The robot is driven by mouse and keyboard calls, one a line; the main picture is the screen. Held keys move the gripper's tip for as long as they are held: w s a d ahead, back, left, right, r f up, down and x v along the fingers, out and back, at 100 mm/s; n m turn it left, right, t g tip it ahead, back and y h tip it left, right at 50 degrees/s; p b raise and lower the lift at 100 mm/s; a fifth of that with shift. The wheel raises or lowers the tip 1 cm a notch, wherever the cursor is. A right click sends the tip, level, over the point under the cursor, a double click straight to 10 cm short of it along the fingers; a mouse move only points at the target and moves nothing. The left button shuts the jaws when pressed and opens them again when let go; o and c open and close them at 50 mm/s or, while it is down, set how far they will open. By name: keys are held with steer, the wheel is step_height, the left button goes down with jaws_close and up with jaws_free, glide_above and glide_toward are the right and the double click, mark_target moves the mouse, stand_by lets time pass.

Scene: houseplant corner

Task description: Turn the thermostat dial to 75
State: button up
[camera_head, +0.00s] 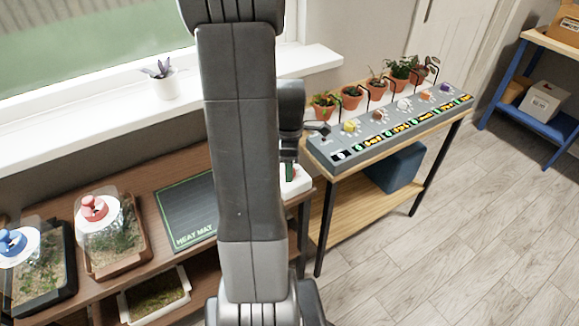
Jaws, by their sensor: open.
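A small white box (301,183) sits at the right end of the brown bench, right of the heat mat, mostly behind my arm. A bit of red shows on it; I take it for the thermostat, but its dial and scale cannot be read. My gripper (290,170) is just above this box, pointing down, partly hidden by my arm. It is open, and nothing shows held in it. I cannot tell whether it touches the dial. The dark heat mat (185,213) with green edging lies flat on the bench.
A grey panel (330,160) with several coloured knobs stands on the table to the right, with potted plants behind it. Two clear-lidded planters, with a red knob (93,207) and a blue knob (11,241), stand at left. A potted plant (166,82) is on the windowsill.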

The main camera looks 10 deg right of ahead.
steer(key=shift+f, duration=0.15)
steer(key=shift+c, duration=0.2)
steer(key=c, duration=0.9)
steer(key=shift+c, duration=0.2)
